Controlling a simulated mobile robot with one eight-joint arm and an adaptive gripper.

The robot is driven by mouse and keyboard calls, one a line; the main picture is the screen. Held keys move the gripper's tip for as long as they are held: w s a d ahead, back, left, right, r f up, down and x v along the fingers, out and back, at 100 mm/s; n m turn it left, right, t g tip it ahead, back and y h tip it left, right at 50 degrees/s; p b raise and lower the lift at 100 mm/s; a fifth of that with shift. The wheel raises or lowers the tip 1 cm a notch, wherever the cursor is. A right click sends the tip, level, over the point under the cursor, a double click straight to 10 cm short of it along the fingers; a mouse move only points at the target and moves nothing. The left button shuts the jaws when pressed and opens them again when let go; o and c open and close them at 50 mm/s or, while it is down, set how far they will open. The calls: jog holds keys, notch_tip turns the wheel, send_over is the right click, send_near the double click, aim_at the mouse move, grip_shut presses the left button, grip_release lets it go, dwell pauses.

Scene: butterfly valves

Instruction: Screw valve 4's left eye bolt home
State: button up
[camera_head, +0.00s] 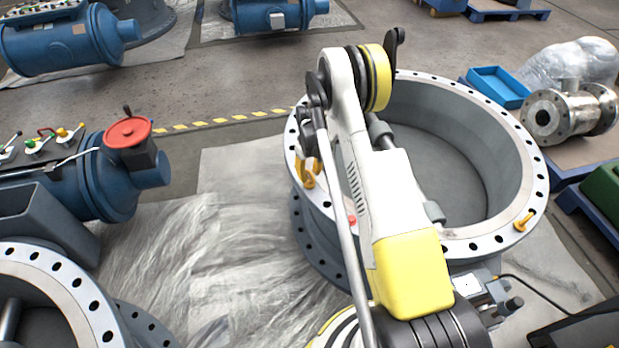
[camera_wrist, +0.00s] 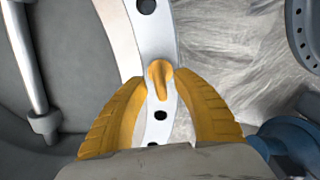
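Valve 4 is the large grey ring-shaped body with a pale flange (camera_head: 538,180), behind and right of my arm. Its left eye bolt (camera_wrist: 160,75) is orange-yellow and stands on the flange among dark bolt holes. In the head view the left eye bolt (camera_head: 309,182) is partly hidden by my gripper and arm.
A second eye bolt (camera_head: 523,222) stands on the flange's right side. A blue actuator with a red handwheel (camera_head: 128,132) stands to the left. Another flange (camera_head: 60,275) is at lower left. A blue bin (camera_head: 498,87) and a metal valve (camera_head: 560,115) are at right.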

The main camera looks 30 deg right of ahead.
jog(key=shift+f, duration=0.25)
grip_shut()
jog(key=shift+m, duration=0.3)
